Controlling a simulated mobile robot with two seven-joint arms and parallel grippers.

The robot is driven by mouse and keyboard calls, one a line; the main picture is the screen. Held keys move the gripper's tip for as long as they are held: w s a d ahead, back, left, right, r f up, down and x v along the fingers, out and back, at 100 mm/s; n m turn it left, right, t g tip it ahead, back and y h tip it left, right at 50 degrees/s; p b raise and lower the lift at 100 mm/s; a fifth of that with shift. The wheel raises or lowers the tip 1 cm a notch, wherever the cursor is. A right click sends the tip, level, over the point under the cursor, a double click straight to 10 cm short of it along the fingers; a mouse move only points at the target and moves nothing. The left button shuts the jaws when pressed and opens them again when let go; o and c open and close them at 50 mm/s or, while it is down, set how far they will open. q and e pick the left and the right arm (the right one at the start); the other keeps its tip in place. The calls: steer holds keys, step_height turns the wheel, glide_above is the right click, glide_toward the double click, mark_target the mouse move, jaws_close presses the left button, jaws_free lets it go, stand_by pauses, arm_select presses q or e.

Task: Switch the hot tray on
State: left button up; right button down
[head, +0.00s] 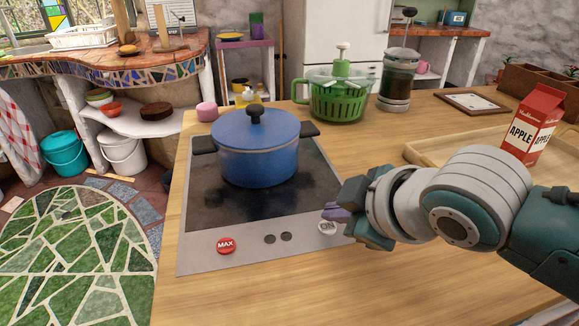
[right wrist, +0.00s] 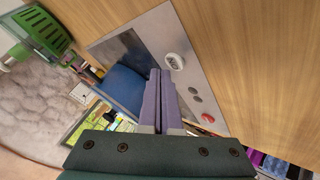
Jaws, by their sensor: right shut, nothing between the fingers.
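The hot tray (head: 206,258) is a flat grey panel with a dark glass top on the wooden counter. Its front edge carries a red MAX button (head: 226,246), two small dark round spots and a white ON button (head: 327,228). The ON button also shows in the right wrist view (right wrist: 175,61). A blue lidded pot (head: 256,150) stands on the glass. My right gripper (head: 330,212) is shut and empty, its purple fingertips close beside the ON button; I cannot tell whether they touch it. My left gripper is not in view.
A green salad spinner (head: 340,98) and a French press (head: 397,80) stand behind the pot. A pink cup (head: 207,111) is at the back left. A wooden tray (head: 430,151) with a red apple carton (head: 533,124) lies at the right. The counter front is clear.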

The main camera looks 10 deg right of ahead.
mark_target(333, 231)
steer(key=shift+f, duration=0.1)
stand_by(0.5)
steer(key=shift+f, duration=0.4)
steer(key=shift+f, duration=0.1)
stand_by(0.3)
steer(key=shift+r+p, duration=0.6)
step_height(333, 231, up, 6)
steer(key=p, duration=0.7)
steer(key=shift+s, duration=0.1)
stand_by(0.3)
